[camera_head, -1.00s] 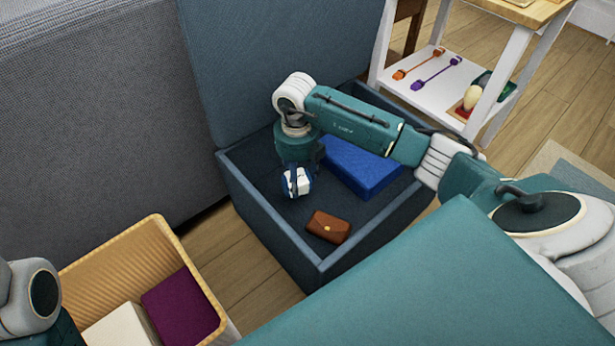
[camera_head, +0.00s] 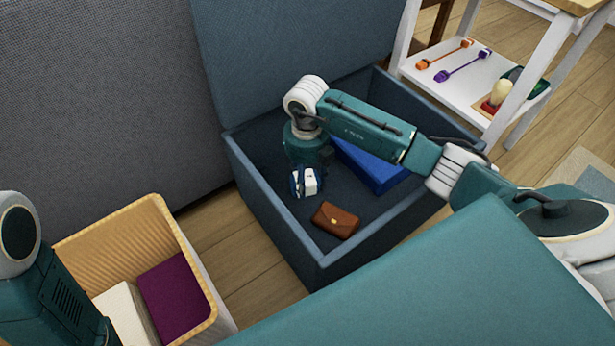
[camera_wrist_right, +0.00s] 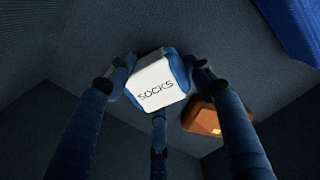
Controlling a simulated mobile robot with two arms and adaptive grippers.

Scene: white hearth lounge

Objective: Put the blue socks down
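The blue socks (camera_head: 307,182) are a small blue bundle with a white label reading SOCKS, also clear in the right wrist view (camera_wrist_right: 160,85). My right gripper (camera_head: 304,180) points down inside the open storage ottoman (camera_head: 262,205) and is shut on the socks. In the right wrist view its fingertips (camera_wrist_right: 158,85) touch the bundle from the sides and below. Whether the socks touch the ottoman's floor is unclear. My left arm shows at the lower left of the head view; its gripper is out of frame.
A brown wallet (camera_head: 335,220) lies in the ottoman in front of the socks, and a blue box (camera_head: 375,167) lies behind right. The raised lid (camera_head: 290,55) stands behind. A wicker basket (camera_head: 190,262) is lower left. A white shelf (camera_head: 460,90) stands at upper right.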

